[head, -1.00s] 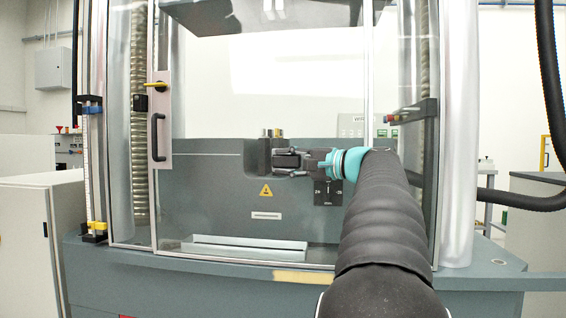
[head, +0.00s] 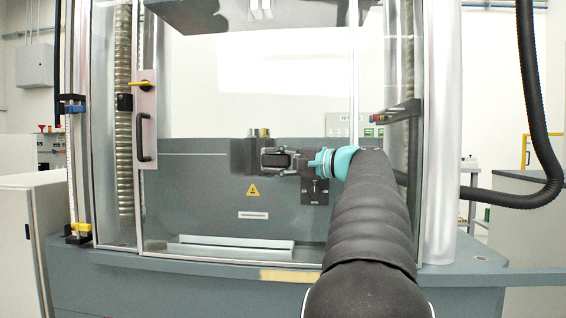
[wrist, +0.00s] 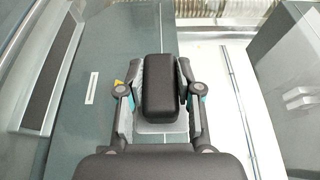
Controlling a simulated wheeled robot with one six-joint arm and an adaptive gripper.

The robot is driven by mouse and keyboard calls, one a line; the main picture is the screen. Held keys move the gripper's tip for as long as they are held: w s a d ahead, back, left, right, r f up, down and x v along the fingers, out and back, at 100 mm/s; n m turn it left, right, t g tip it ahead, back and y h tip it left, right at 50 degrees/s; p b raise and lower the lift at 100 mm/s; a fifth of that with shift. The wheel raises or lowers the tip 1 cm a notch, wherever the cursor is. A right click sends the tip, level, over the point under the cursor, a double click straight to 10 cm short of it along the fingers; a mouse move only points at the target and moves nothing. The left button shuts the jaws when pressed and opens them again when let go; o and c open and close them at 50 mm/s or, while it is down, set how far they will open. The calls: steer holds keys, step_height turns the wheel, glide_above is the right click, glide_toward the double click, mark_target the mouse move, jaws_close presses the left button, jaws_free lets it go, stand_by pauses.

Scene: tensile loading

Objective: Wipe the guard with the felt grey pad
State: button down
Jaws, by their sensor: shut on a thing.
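The felt grey pad (wrist: 159,87) looks like a dark, rounded block in the wrist view. My gripper (wrist: 160,100) is shut on it, one finger on each side. In the head view my gripper (head: 272,159) reaches out level, pointing left, in front of the guard. The guard (head: 200,105) is a clear panel in metal framing, with a black handle and a yellow latch at its left. A dark block shows just left of the fingertips; I cannot tell whether it is the pad, a reflection or a machine part. Whether the pad touches the guard is unclear.
Behind the clear panel are a grey machine body with a yellow warning sign (head: 253,190) and a pale metal tray (head: 230,246) low down. A dark bracket (head: 396,112) sticks out at the right. A black hose (head: 535,120) hangs at far right.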

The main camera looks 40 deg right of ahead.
steer(key=shift+x, duration=0.85)
steer(key=shift+a, duration=0.15)
steer(key=shift+s+f, duration=0.1)
steer(key=shift+f, duration=0.05)
steer(key=shift+s+a+f+b, duration=0.1)
steer(key=shift+s+a+b, duration=0.3)
steer(key=shift+b, duration=0.2)
steer(key=shift+s+a+b, duration=0.55)
steer(key=shift+s+a, duration=0.2)
steer(key=shift+a, duration=0.2)
steer(key=shift+s+a+b, duration=0.55)
steer(key=shift+s+a, duration=0.15)
steer(key=shift+a, duration=0.25)
steer(key=shift+s+a, duration=0.1)
steer(key=shift+s+a+b, duration=0.7)
steer(key=shift+s+a, duration=0.2)
steer(key=shift+a, duration=0.15)
